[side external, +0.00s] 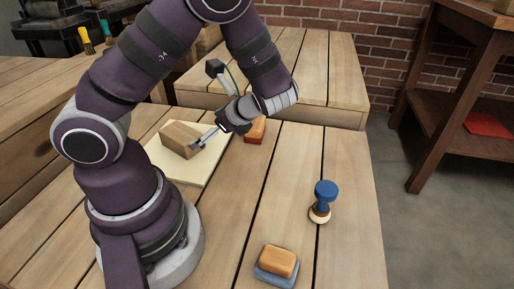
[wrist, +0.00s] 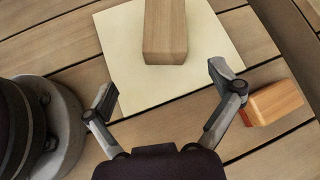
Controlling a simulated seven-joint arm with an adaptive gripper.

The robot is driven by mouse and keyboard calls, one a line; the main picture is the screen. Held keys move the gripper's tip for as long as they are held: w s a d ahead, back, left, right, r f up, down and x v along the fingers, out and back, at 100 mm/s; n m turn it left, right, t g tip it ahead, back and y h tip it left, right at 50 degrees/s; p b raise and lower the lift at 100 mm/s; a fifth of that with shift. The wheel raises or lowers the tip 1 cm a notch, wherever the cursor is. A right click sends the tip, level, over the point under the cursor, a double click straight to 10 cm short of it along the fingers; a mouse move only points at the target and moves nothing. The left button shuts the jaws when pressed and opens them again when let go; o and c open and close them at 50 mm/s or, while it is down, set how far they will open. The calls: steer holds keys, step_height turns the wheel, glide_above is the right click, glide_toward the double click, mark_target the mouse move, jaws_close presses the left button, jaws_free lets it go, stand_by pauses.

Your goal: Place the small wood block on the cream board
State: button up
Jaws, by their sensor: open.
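A plain wood block (side external: 178,139) lies on the cream board (side external: 205,176), wholly within its edges. It appears to be the task's block, and it also shows in the wrist view (wrist: 165,32), with the board (wrist: 215,45) under it and its far end cut off by the frame. My gripper (side external: 203,139) is close beside the block in the side view. In the wrist view my gripper (wrist: 164,82) has its fingers spread wide, with nothing between them. The block's near end lies just ahead of the fingertips, apart from them.
An orange block with a red underside (side external: 256,129) sits right of the board, close to my right finger in the wrist view (wrist: 272,103). A blue-handled stamp (side external: 322,198) and an orange block on a blue-grey base (side external: 277,264) stand nearer the front. The table between them is clear.

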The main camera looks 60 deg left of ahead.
steer(key=d+r+n+t+h, duration=0.9)
steer(key=d+r+n+t, duration=0.1)
steer(key=d+r, duration=0.2)
steer(key=shift+d, duration=0.35)
